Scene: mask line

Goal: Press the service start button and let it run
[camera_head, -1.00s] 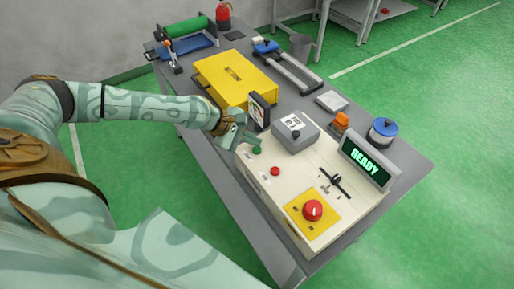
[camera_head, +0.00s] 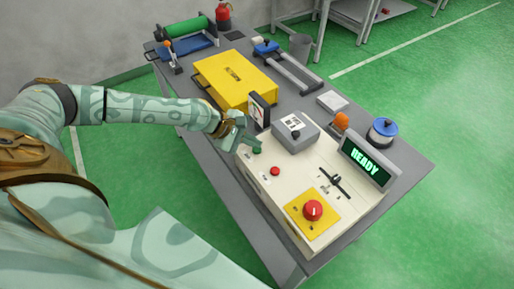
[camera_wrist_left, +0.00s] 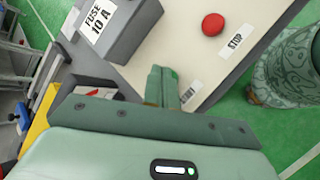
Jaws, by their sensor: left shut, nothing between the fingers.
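The cream control console (camera_head: 290,195) stands on the grey bench. Its green start button (camera_head: 257,150) is at the console's left end, beside my left gripper (camera_head: 243,141). The gripper's closed fingers (camera_wrist_left: 163,84) point down at the console and hide most of the button in the wrist view; a green sliver (camera_wrist_left: 175,75) shows beside them, next to a small label. I cannot tell whether they touch it. A red stop button (camera_head: 275,171) is nearby; its STOP label (camera_wrist_left: 235,41) shows in the wrist view. The display (camera_head: 365,161) reads READY. My right gripper is out of view.
A small upright panel (camera_head: 259,110) and a yellow case (camera_head: 235,78) stand close behind my gripper.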

